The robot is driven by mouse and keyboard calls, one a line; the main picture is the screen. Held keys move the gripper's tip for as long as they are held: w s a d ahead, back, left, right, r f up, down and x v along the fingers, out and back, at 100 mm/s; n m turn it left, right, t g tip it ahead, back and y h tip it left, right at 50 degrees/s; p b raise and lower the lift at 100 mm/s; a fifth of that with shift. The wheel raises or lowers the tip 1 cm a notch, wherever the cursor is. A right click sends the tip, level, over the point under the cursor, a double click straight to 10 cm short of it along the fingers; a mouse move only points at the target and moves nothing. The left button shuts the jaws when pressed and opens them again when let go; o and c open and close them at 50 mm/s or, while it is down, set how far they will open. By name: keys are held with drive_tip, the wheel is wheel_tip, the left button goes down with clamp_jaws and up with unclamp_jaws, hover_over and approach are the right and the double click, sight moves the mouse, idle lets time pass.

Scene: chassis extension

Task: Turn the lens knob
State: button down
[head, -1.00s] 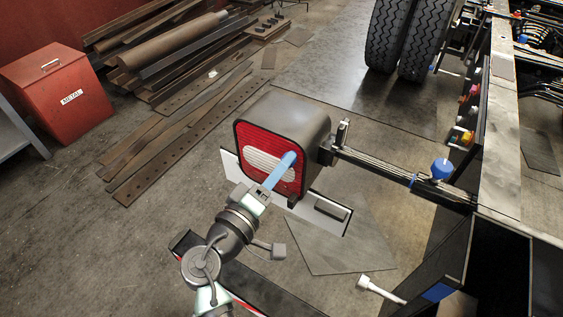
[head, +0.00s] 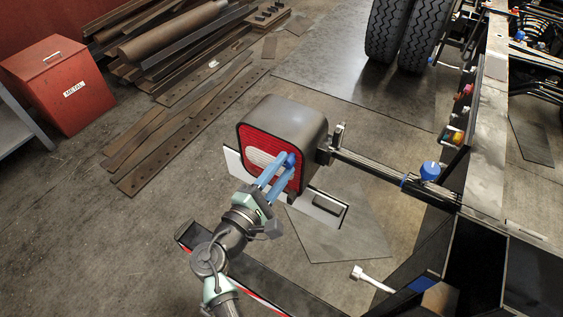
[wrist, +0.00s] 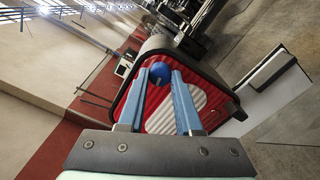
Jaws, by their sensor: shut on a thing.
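The lamp (head: 300,125) is a dark rounded housing with a red and white ribbed lens (head: 250,137) facing my arm. The blue lens knob (wrist: 160,70) sticks out of the lens and shows between my fingertips in the wrist view. In the head view the knob (head: 290,158) is small and partly covered by the fingers. My gripper (head: 283,166) has two long blue fingers, one on each side of the knob, shut on it. The wrist view shows the fingers apart by about the knob's width, in front of the lens.
A dark bracket arm (head: 375,167) joins the lamp to the chassis (head: 487,140) at right and carries another blue knob (head: 429,171). A pale plate with a handle (head: 331,203) is below the lamp. A red metal bin (head: 62,85) and steel bars stand at back left.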

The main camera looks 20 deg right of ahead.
drive_tip(key=shift+n+p, duration=0.4)
drive_tip(key=shift+n, duration=0.6)
drive_tip(key=c, duration=0.6)
unclamp_jaws()
drive_tip(key=v, duration=1.3)
drive_tip(key=shift+b, duration=0.35)
